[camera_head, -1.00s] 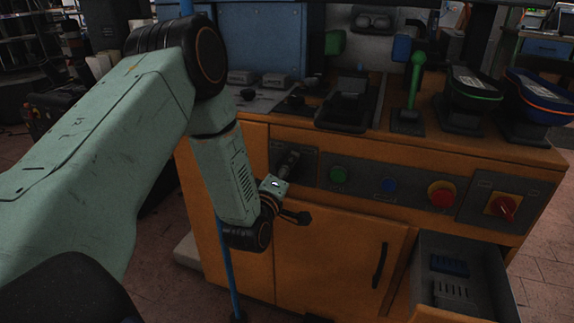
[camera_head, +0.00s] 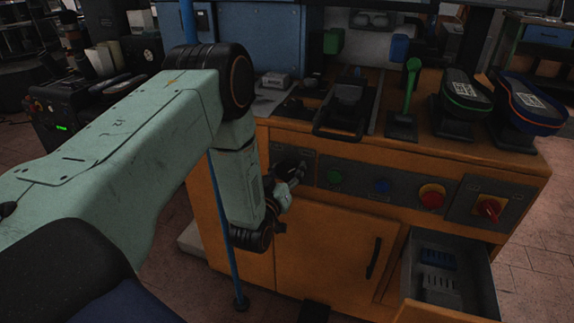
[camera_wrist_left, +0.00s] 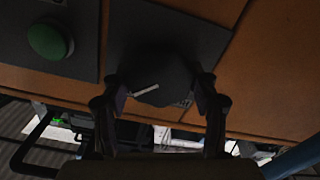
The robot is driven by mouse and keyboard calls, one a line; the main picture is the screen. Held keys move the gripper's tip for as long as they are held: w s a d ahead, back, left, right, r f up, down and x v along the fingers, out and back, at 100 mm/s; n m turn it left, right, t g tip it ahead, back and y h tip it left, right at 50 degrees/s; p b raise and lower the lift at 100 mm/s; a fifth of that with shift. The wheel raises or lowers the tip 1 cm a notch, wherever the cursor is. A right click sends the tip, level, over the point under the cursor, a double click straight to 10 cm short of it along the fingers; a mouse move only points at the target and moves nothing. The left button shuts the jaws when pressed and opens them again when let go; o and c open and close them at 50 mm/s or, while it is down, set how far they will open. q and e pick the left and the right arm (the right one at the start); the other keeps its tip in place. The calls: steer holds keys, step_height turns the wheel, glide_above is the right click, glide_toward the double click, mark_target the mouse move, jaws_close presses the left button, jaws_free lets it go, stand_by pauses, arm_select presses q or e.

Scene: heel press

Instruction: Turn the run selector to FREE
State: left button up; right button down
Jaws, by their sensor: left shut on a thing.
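The run selector is a dark knob (camera_wrist_left: 165,72) with a pale pointer line, on a dark plate (camera_wrist_left: 205,35) in the left wrist view. The pointer line lies slanted across the knob; no label can be read. My left gripper (camera_wrist_left: 158,95) has one finger on each side of the knob and is shut on it. In the head view my left gripper (camera_head: 292,170) is at the left end of the orange cabinet's front panel, and it and the arm largely hide the knob. My right gripper is not in view.
Right of the selector are a green button (camera_head: 335,176), a blue button (camera_head: 382,186), a red button (camera_head: 431,197) and a red rotary switch (camera_head: 489,208). An open drawer (camera_head: 487,290) juts out at lower right. A blue pole (camera_head: 222,215) stands beside my left arm.

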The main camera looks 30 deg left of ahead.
arm_select(q)
steer(key=shift+r+m+p, duration=0.1)
steer(key=shift+m+p, duration=0.55)
steer(key=shift+m, duration=0.55)
steer(key=o, duration=1.2)
steer(key=shift+w, duration=0.1)
steer(key=shift+c, duration=0.2)
steer(key=v, duration=1.2)
steer(key=shift+d, duration=0.1)
